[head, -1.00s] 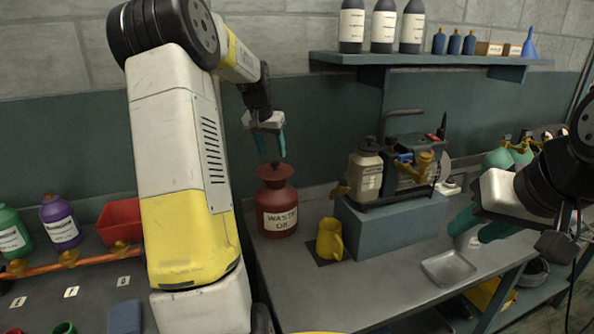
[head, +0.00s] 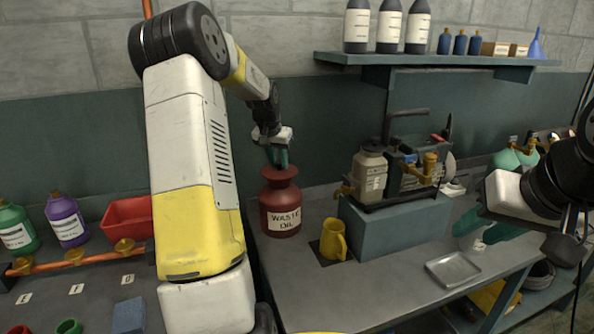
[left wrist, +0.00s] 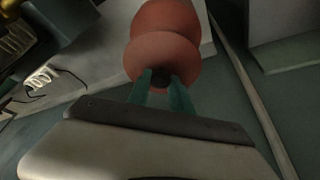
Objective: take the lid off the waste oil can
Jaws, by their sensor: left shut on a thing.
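The waste oil can (head: 281,203) is a dark red can with a white "WASTE OIL" label, upright on the grey bench left of the yellow jug. My left gripper (head: 278,166) is directly above it, pointing down, with its teal fingers shut on the knob of the lid (left wrist: 160,58). In the left wrist view the fingers (left wrist: 162,80) close around the dark knob at the lid's middle. The lid appears seated on the can. My right gripper (head: 477,230) is at the right over the bench; its fingers look apart and nothing shows between them.
A yellow jug (head: 333,240) stands on a dark mat right of the can. A blue-grey block (head: 392,230) carries the pump machine (head: 415,172). A metal tray (head: 453,269) lies at the front right. The bench front (head: 340,295) is clear.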

